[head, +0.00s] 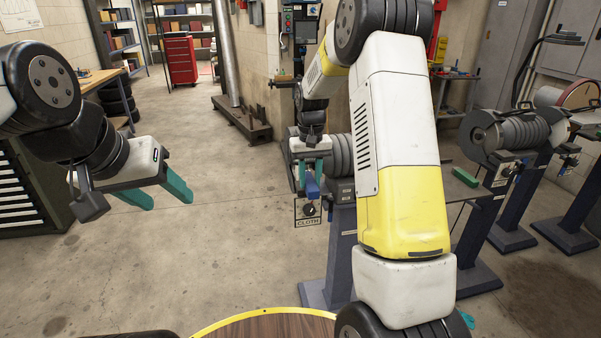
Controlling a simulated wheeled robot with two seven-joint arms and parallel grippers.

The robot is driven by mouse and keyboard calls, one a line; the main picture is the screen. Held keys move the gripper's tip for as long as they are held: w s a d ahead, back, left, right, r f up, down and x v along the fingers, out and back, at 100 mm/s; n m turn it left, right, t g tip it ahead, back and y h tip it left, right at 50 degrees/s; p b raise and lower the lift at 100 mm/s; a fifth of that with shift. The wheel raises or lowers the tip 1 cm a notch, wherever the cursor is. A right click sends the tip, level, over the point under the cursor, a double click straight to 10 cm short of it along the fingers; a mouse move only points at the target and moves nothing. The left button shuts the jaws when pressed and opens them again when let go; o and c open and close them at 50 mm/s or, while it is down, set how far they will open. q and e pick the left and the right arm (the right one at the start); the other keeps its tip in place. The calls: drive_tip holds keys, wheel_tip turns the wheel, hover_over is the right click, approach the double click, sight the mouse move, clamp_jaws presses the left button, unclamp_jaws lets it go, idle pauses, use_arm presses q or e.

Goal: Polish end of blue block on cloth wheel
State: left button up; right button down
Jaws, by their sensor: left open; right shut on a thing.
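The blue block (313,188) is held between the teal fingers of my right gripper (310,173), which is shut on it. The block's near end points toward me and slightly down; the rest is hidden in the fingers. A grey layered wheel (340,155) stands just to the right, on a machine with a sign reading CLOTH (308,223). My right arm covers much of that machine. I cannot tell whether the block touches the wheel. My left gripper (169,192) is open and empty, over bare floor at the left, well away from the block.
More machines on blue pedestals (503,215) stand at the right, one with a reddish disc (580,94). A green bar (465,177) lies behind my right arm. A round wooden top with a yellow rim (262,312) is at the bottom. The floor at centre left is clear.

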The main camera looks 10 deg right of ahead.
sight(317, 194)
idle(0.3)
drive_tip(key=shift+s+d, duration=0.15)
drive_tip(key=shift+s, duration=3.8)
